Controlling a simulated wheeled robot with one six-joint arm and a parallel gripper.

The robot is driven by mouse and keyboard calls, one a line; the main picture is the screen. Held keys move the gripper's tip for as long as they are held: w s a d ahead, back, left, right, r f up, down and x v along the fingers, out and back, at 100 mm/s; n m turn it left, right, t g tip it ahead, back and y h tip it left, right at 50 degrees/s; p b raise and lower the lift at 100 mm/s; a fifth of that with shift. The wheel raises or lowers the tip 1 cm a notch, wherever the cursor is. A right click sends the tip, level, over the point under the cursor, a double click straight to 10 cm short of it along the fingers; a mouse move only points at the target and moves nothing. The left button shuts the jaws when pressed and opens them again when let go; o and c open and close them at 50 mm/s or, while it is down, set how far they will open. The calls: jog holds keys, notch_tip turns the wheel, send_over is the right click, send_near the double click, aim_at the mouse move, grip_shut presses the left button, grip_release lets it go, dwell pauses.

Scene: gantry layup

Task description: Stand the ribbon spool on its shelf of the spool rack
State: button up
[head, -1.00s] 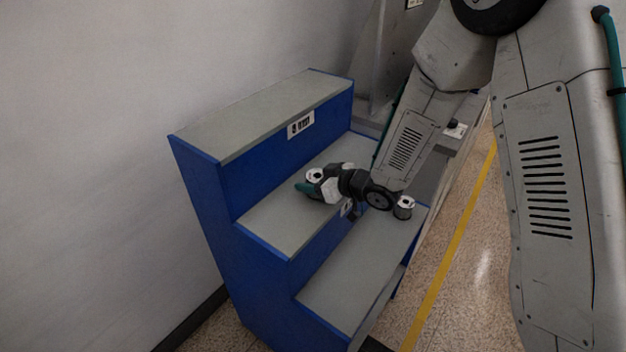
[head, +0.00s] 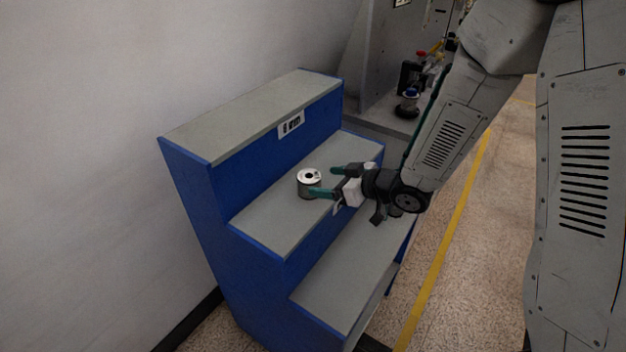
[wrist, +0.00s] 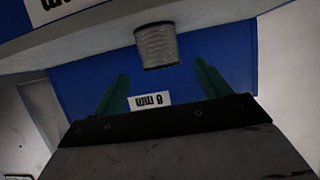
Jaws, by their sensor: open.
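The ribbon spool (head: 308,186), grey-sided with a pale top flange and a dark centre hole, stands upright on the middle shelf of the blue spool rack (head: 252,228). My gripper (head: 324,181) is open just to its right, with teal fingers pointing at it. One fingertip overlaps the spool's lower right edge in the head view; I cannot tell if it touches. In the wrist view, which appears upside down, the spool (wrist: 157,47) is beyond the open gripper (wrist: 160,80) and centred between its fingers, with a small gap visible.
Labels mark the upper riser (head: 291,123) and the riser behind my fingers (wrist: 149,101). The top shelf (head: 255,110) and near part of the lower shelf (head: 345,285) are bare. A bench behind carries a blue-topped spool (head: 408,104). A wall is at left.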

jog(key=s+d+r+m+h, duration=0.35)
jog(key=d+r+h, duration=0.3)
jog(key=d, duration=0.35)
jog(key=s+d+r+m+h, duration=0.3)
jog(key=s+d+r+h, duration=0.15)
jog(key=d+r, duration=0.4)
jog(key=s+r+m+g, duration=0.2)
jog(key=s+g, duration=0.1)
jog(key=s, duration=0.8)
jog(key=s+r+m+g, duration=0.2)
jog(key=s+g, duration=0.2)
jog(key=s, duration=0.7)
jog(key=shift+s+d, duration=0.35)
jog(key=shift+s, duration=0.05)
